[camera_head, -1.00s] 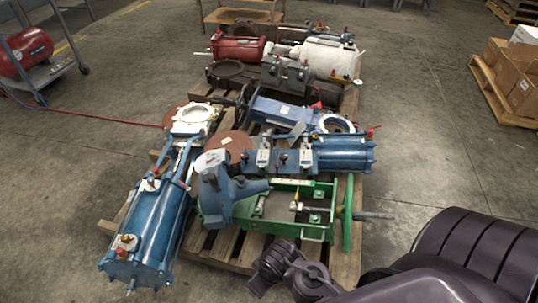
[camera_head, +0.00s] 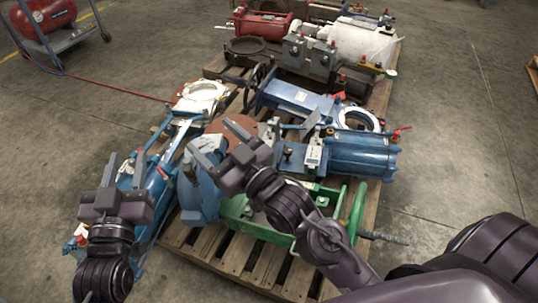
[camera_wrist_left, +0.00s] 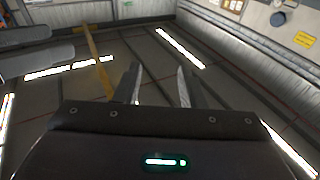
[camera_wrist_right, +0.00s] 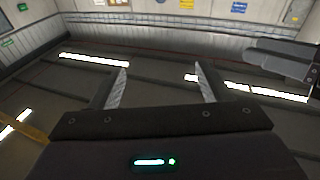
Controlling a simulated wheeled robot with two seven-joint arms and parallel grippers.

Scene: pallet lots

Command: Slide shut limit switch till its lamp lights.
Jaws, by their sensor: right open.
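Several valve and actuator assemblies lie on wooden pallets in the head view. I cannot single out the limit switch for certain; small pale switch-like blocks (camera_head: 314,156) sit on the blue bracket beside the blue cylinder (camera_head: 362,153). No lit lamp can be made out on them. My left gripper (camera_head: 133,166) is open and empty, over the blue actuator at the left. My right gripper (camera_head: 215,139) is open and empty, above the near pallet, and hides part of the blue bracket and brown disc. Both wrist views show fingers apart with nothing between them.
A red cylinder (camera_head: 263,25) and white cylinder (camera_head: 362,42) lie on the far pallet. A red tank (camera_head: 45,14) stands on a cart at upper left. The concrete floor (camera_head: 465,140) at right is clear.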

